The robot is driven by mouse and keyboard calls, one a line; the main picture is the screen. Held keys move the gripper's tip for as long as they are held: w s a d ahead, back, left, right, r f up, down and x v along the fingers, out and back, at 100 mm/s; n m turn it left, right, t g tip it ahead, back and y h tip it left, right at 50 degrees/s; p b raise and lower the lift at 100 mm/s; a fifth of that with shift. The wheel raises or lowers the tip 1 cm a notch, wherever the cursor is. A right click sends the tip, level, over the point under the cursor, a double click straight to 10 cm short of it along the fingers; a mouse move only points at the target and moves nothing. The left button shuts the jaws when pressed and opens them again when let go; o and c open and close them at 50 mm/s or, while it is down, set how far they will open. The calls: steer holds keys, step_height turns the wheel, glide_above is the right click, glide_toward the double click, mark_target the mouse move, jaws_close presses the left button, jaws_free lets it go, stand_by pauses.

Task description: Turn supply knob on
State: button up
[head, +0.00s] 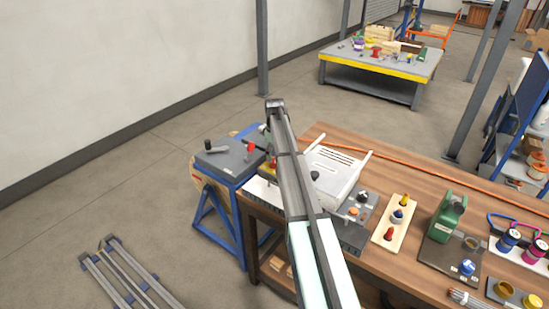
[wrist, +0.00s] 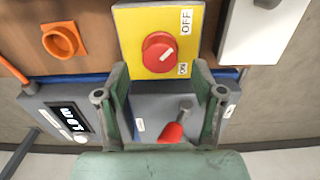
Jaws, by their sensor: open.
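The supply knob (wrist: 158,52) is a round red knob on a yellow plate (wrist: 130,22) in the wrist view. Its white mark points up and to the right. An OFF label (wrist: 186,21) is at the plate's upper right and an ON label (wrist: 183,69) at its lower right. My gripper (wrist: 161,70) is open, with its green fingers apart to the left and right, just below the knob in the picture. No contact with the knob shows. In the head view my arm covers this area, and I cannot make out the knob or gripper there.
A red-handled lever (wrist: 172,132) on a grey box shows between my fingers. A display (wrist: 70,120), an orange ring fitting (wrist: 62,40) and a white box (wrist: 262,30) are around the plate. In the head view, the wooden bench (head: 325,140) holds several other items.

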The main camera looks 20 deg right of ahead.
mark_target(275, 160)
steer(key=shift+f+p, duration=0.35)
steer(key=shift+f, duration=1.4)
steer(key=c, duration=1.1)
